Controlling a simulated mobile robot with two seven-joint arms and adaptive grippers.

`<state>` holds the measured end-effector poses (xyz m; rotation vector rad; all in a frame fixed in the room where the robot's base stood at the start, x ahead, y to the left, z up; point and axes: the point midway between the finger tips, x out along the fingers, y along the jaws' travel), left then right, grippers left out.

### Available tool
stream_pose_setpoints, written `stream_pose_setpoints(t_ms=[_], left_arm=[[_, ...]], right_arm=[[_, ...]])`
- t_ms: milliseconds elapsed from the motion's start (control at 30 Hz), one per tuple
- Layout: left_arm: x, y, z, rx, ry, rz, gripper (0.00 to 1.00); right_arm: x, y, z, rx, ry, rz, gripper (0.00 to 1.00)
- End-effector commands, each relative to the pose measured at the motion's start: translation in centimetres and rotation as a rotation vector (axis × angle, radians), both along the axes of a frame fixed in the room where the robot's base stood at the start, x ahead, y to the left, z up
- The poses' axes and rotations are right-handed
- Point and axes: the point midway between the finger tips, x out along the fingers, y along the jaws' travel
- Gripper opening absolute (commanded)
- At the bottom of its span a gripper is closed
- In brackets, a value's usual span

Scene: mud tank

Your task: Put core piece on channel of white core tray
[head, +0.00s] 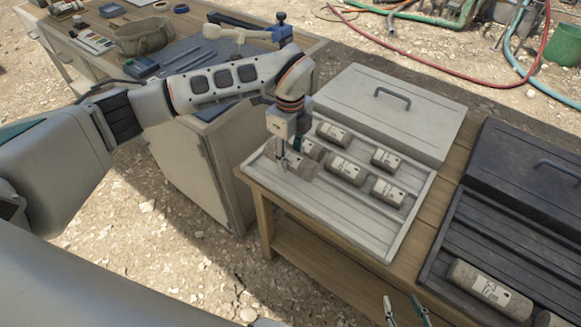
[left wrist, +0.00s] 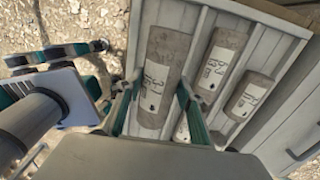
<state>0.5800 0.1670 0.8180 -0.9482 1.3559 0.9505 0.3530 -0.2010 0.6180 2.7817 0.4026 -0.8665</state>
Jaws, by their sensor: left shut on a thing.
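My left gripper (head: 284,170) is shut on a grey-brown cylindrical core piece (head: 302,166) with a white label, over the left end of the white core tray (head: 345,224). In the left wrist view the held core piece (left wrist: 163,62) lies between the teal fingers of my left gripper (left wrist: 160,98), lengthwise along the tray's channels. I cannot tell whether it touches the tray floor. Several other labelled core pieces (head: 346,170) lie in the tray's channels. The front channels are bare. My right gripper (head: 405,311) shows only its fingertips, apart and empty, at the bottom edge.
The white tray's closed-looking lid part with a handle (head: 388,112) stands behind it. A dark tray (head: 520,230) on the right holds a large core piece (head: 488,289) and part of another. A workbench with tools (head: 185,55) stands at the back left.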

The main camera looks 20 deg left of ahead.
Motion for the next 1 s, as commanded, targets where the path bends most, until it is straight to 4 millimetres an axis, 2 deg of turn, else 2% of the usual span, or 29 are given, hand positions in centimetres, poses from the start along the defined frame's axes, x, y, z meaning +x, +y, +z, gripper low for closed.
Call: stream_pose_setpoints(t_ms=[233,500,933,967,1000], left_arm=[[0.1,-0.1,-1.1,-0.002,-0.002,0.0,0.0],[0.1,-0.1,-4.5,-0.002,-0.002,0.0,0.0],[0.1,-0.1,-4.9,-0.002,-0.005,-0.001,0.0],[0.1,0.0,-5.0,-0.001,-0.002,-0.001,0.44],[0.0,0.0,-5.0,-0.001,-0.002,-0.001,0.44]], right_arm=[[0.0,-0.1,-0.1,-0.003,0.001,-0.001,0.4],[0.0,-0.2,-0.6,-0.007,0.004,0.0,0.4],[0.2,-0.3,-0.4,-0.008,-0.002,0.0,0.4],[0.2,-0.3,-0.4,-0.008,-0.002,0.0,0.4],[0.2,-0.3,-0.4,-0.008,-0.002,0.0,0.4]])
